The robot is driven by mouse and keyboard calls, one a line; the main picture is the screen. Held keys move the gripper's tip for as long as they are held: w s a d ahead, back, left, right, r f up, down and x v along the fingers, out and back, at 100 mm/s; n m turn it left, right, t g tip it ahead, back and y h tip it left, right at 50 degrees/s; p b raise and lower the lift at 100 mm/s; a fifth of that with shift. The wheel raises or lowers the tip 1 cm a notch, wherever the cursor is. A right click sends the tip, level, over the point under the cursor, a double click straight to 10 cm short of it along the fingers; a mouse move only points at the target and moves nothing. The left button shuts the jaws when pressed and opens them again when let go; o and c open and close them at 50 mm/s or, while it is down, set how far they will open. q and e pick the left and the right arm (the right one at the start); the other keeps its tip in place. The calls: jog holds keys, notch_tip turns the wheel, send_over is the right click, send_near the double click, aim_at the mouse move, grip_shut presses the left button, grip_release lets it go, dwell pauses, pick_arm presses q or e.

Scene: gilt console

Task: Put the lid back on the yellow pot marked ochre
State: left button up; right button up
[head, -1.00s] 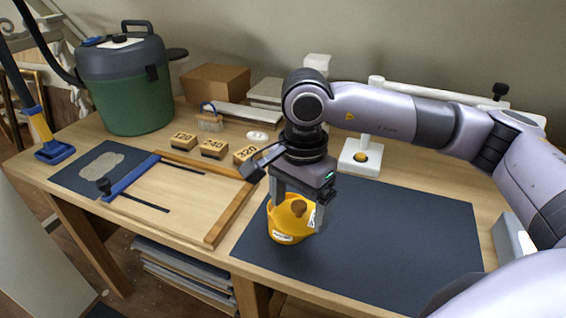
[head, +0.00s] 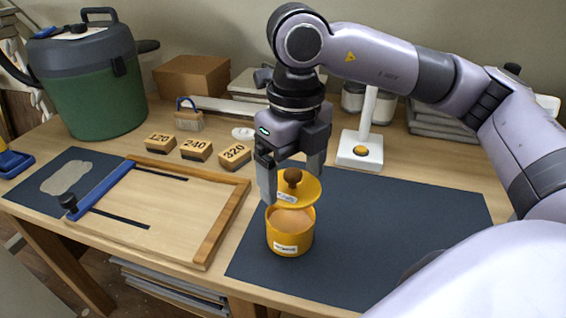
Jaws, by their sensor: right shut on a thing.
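The yellow pot (head: 290,240) stands upright and uncovered on the dark mat, with a white label on its front too small to read surely. Tan contents show through its mouth. The yellow lid (head: 312,192), with a brown knob and a small pale label, is just above the pot, apart from its front rim. My right gripper (head: 292,184) is shut on the lid, one finger on each side of it, and points down. Whether the lid touches the pot's back rim is hard to tell. My left gripper is not in view.
The dark mat (head: 400,235) is clear right of the pot. A wooden frame (head: 215,225) lies to the left, with numbered blocks (head: 196,150) behind it. A white stand (head: 360,152) is behind the mat. A green bucket (head: 100,95) stands back left.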

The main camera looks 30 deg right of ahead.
jog(key=m, duration=0.3)
jog(key=shift+w+d+r, duration=0.1)
jog(key=shift+w+r, duration=0.05)
jog(key=shift+w, duration=0.15)
jog(key=shift+f+b, duration=0.75)
jog(key=shift+f, duration=0.05)
notch_tip(320, 180, down, 4)
jog(key=b, duration=0.3)
jog(key=shift+f, duration=0.3)
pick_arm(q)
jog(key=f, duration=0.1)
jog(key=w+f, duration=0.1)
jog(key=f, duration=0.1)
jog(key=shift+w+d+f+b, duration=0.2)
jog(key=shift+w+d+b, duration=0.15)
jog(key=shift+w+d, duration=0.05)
pick_arm(e)
jog(key=shift+f, duration=0.1)
pick_arm(q)
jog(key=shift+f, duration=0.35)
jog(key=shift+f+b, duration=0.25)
jog(key=shift+b, duration=0.25)
pick_arm(e)
jog(key=shift+f, duration=0.1)
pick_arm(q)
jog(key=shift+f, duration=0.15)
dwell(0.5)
